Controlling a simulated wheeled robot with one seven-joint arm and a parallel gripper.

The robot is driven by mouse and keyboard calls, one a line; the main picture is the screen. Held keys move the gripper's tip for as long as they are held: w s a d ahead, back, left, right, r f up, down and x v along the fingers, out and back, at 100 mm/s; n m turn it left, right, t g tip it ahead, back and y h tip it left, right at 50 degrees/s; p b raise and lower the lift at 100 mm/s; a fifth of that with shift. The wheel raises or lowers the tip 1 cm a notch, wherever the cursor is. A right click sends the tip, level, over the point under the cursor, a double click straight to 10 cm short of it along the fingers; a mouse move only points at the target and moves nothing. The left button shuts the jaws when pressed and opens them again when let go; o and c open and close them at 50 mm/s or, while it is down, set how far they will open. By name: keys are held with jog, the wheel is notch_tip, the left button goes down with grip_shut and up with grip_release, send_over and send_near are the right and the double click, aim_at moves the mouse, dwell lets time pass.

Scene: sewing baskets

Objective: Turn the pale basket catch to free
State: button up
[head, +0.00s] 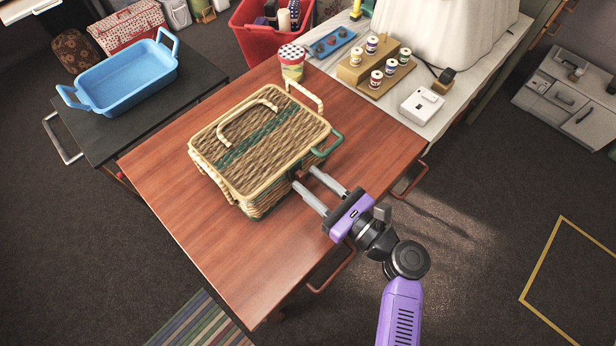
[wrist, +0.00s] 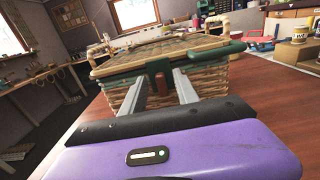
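The pale wicker basket (head: 258,150) stands on the wooden table with its lid down. A green band crosses the lid, and a green handle (head: 328,146) is on its right side. The small reddish-brown catch (wrist: 161,84) is at the middle of the basket's near side, under the green rim in the wrist view. My gripper (head: 304,177) reaches toward that side with its two grey fingers apart. The catch shows between the fingers in the wrist view, with a gap on each side. I cannot tell whether either fingertip touches the basket.
The wooden table (head: 190,220) is bare to the left and in front of the basket. A spotted-lid tin (head: 292,66) stands behind it. A blue tray (head: 125,82) is on the dark side table. A pale bench (head: 455,95) at the right holds thread spools.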

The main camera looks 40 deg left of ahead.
jog(key=shift+a, duration=0.6)
grip_shut()
